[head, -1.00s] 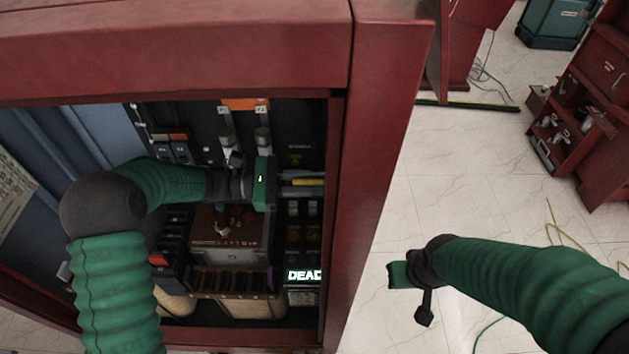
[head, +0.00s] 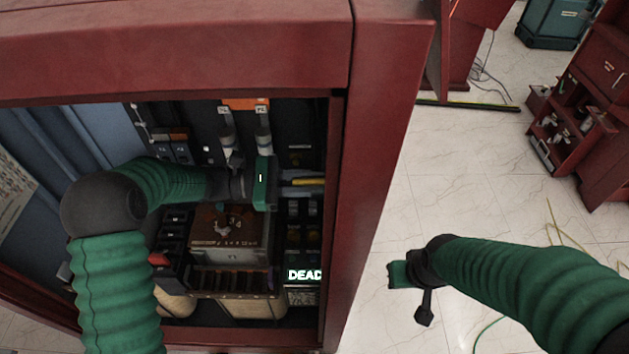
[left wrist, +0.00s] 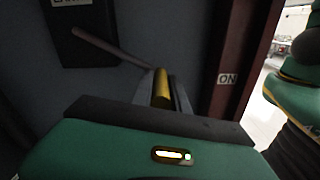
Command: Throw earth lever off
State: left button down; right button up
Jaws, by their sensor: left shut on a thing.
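The earth lever's yellow handle (left wrist: 162,90) is between the fingers of my left gripper (left wrist: 163,84) in the left wrist view. A thin rod (left wrist: 112,46) runs from near the handle to the upper left, towards a dark plate. In the head view my left gripper (head: 303,182) reaches right inside the cabinet, shut on the yellow handle (head: 309,182). An "ON" label (left wrist: 227,79) is on the red frame right of the handle. My right gripper (head: 397,274) hangs outside the cabinet over the floor, away from the lever; its jaw opening cannot be made out.
The cabinet's red right post (head: 380,150) stands between my two arms. A lit "DEAD" display (head: 304,275) is below the left gripper. A brown-topped box (head: 225,228) sits under the left forearm. The tiled floor (head: 460,200) at right is mostly clear, with loose cables.

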pick_arm(q)
jog(key=shift+r, duration=0.25)
pick_arm(e)
jog(key=shift+r, duration=0.1)
